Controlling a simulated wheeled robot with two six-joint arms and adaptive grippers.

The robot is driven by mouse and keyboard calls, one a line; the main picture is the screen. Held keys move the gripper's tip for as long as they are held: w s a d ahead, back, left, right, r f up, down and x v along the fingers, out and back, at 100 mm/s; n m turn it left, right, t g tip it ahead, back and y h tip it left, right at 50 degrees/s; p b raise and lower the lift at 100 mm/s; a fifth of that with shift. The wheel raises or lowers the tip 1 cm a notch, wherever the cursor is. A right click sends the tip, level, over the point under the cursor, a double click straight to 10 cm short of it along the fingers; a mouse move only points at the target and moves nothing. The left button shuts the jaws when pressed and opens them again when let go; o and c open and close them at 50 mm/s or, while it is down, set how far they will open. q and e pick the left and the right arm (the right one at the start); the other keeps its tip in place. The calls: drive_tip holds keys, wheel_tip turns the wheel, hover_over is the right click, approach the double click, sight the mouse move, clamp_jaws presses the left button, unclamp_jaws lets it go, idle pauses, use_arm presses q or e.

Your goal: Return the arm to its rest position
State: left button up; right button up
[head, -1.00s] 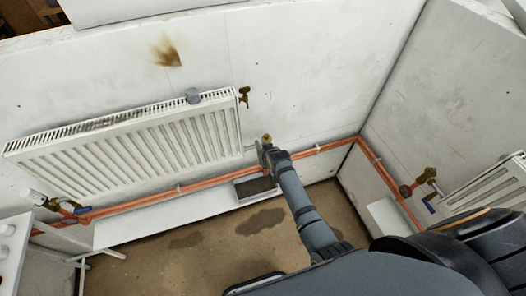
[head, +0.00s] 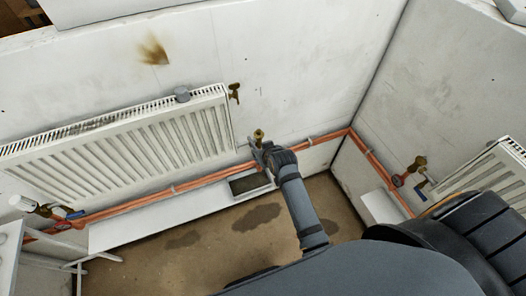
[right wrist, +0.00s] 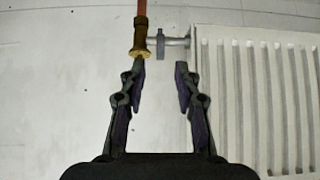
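My right gripper (head: 261,150) is in front of the lower right corner of the white radiator, near a brass valve (head: 258,134). In the right wrist view the right gripper (right wrist: 160,70) is open, with nothing between its fingers. There the brass valve (right wrist: 140,38) sits just beyond the left fingertip, joined by a short silver fitting to the radiator (right wrist: 265,100). I cannot tell whether that fingertip touches the valve. My left gripper is not in view.
Orange pipes (head: 205,180) run low along the walls. A second radiator (head: 490,175) is at the right. A dark tray (head: 250,183) is below my gripper. Stained floor (head: 200,255) lies in front.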

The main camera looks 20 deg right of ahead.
drive_tip(key=v, duration=0.2)
drive_tip(key=shift+s+r, duration=0.2)
idle(0.3)
drive_tip(key=s+d+f+g+b, duration=0.1)
drive_tip(key=s+f, duration=0.4)
drive_tip(key=f, duration=0.6)
drive_tip(key=s+d+f+g+b, duration=0.1)
drive_tip(key=s+f+g, duration=0.1)
drive_tip(key=s+f, duration=0.6)
drive_tip(key=s+f+g+b, duration=0.1)
drive_tip(key=s+f+b, duration=0.15)
drive_tip(key=f, duration=1.05)
drive_tip(key=s+d+f+g, duration=0.1)
drive_tip(key=s+d+f, duration=0.2)
drive_tip(key=s, duration=0.5)
drive_tip(key=s+d+f+g, duration=0.1)
drive_tip(key=s+d+f, duration=0.1)
drive_tip(key=s+f, duration=0.4)
drive_tip(key=s+d+f+g+h+b, duration=0.1)
drive_tip(key=s+d+f, duration=0.2)
drive_tip(key=s, duration=0.8)
drive_tip(key=shift+s+d+f+g, duration=0.2)
drive_tip(key=shift+d+f+g, duration=0.2)
drive_tip(key=shift+f, duration=0.3)
drive_tip(key=shift+a, duration=0.1)
